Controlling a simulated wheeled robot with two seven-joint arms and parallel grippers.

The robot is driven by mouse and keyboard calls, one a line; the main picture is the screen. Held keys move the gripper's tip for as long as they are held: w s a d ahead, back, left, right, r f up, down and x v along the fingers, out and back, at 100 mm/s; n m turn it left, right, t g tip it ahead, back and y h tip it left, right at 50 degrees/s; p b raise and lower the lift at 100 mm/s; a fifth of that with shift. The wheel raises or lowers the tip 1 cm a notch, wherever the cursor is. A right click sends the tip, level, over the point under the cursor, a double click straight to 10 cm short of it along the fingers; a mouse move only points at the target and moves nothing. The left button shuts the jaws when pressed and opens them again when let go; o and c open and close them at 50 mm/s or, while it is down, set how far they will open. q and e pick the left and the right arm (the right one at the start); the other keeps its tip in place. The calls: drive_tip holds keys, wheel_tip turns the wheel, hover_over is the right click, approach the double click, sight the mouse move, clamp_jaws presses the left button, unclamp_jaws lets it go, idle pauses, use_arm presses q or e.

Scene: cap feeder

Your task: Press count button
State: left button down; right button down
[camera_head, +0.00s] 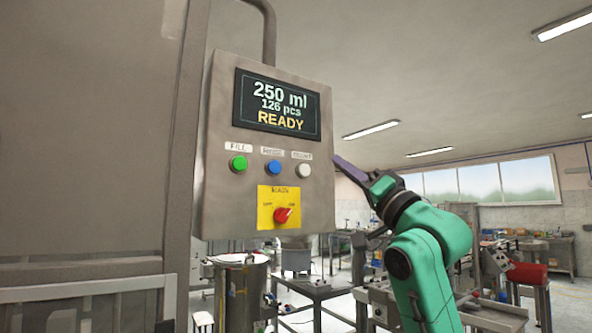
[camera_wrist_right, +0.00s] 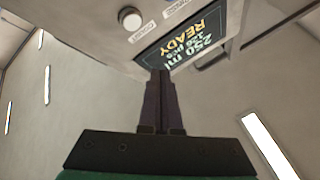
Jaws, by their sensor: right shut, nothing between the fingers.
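The white button (camera_head: 303,170) is the rightmost of three on the control panel (camera_head: 221,137). Its small label above looks like "COUNT" but is blurred. It also shows in the right wrist view (camera_wrist_right: 131,18), near the top, left of the display. My right gripper (camera_head: 336,158) is shut and empty, just right of the panel's right edge, at about button height and apart from the button in the head view. My left gripper is not in view.
A green button (camera_head: 238,164) and a blue button (camera_head: 273,168) sit left of the white one. The display (camera_head: 277,104) reads 250 ml, 126 pcs, READY. Steel tables stand behind.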

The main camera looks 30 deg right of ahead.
sight(304, 170)
drive_tip(key=shift+a+r, duration=0.1)
drive_tip(key=shift+w, duration=0.1)
drive_tip(key=shift+w+p, duration=2.2)
drive_tip(key=shift+w, duration=2.1)
